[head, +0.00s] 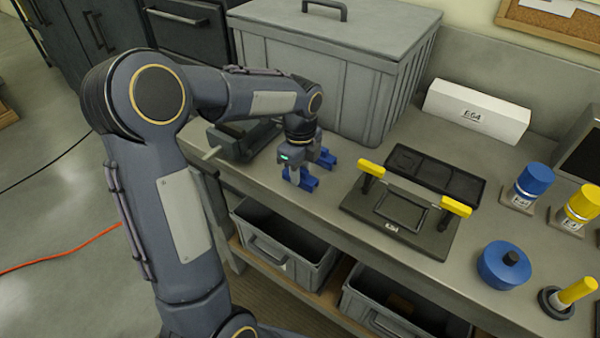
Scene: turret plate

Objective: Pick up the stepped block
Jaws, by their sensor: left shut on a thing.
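My left gripper (305,170) points down over the bench, in front of the large grey bin. It is shut on a blue piece (309,184), which I take to be the stepped block. Blue parts show below and on both sides of the fingers, and the gripper hides its middle. I cannot tell whether the block touches the bench top or is just above it. My right gripper is not in view.
A dark plate fixture (425,238) with yellow handles stands right of the gripper. A dark device (240,140) lies to the left. The grey lidded bin (310,85) stands behind. Blue and yellow knobbed parts, including a round blue one (503,265), stand at right.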

